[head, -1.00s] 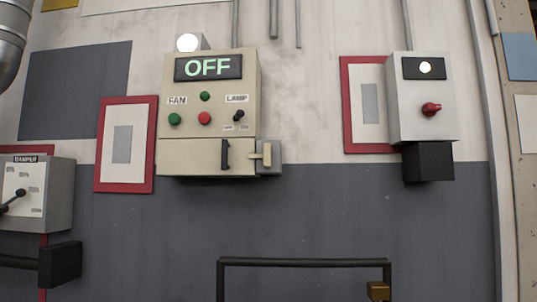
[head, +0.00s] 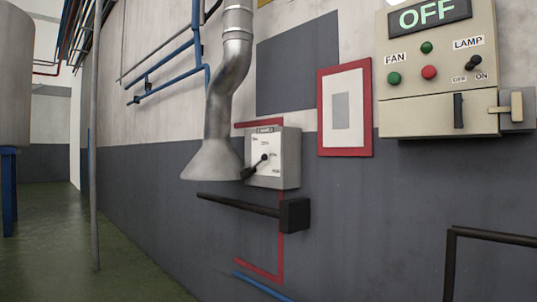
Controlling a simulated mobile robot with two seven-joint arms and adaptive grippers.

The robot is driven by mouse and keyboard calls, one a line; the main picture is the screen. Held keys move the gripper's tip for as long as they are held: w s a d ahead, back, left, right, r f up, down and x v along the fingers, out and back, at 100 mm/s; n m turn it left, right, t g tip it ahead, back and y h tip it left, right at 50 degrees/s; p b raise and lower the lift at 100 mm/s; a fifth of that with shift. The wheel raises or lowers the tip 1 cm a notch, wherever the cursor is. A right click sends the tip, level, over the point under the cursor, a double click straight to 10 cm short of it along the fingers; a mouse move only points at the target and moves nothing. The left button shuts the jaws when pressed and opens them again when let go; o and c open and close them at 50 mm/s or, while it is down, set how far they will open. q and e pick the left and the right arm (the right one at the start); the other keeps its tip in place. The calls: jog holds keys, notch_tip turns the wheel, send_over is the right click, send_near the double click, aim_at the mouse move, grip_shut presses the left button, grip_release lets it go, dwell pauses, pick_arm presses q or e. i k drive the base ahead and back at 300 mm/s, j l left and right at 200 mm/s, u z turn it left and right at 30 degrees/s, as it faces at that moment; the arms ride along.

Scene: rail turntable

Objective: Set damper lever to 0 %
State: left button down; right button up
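The damper box (head: 288,160) is a grey box on the wall right of the metal duct hood in the head view. Its white face carries small marks too blurred to read. The dark damper lever (head: 256,167) has a round pivot at the middle of the face and slants down to the left, its end at the box's left edge near the hood. Neither of my grippers is in view.
A silver duct (head: 231,70) ends in a flared hood beside the box. A dark bar (head: 240,206) with a black block (head: 295,215) juts out below it. A fan control panel (head: 437,75) reading OFF hangs at right. Green floor (head: 50,240) is open at left.

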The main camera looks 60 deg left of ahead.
aim_at(246, 173)
jog(key=j+u, duration=0.1)
jog(key=u, duration=0.25)
jog(key=i+u, duration=0.15)
jog(key=u, duration=0.2)
jog(key=i+j+u, duration=0.1)
jog(key=u, duration=0.3)
jog(key=k+l+u, duration=0.1)
jog(key=l+u, duration=0.25)
jog(key=k+l+u, duration=0.15)
jog(key=u, duration=0.15)
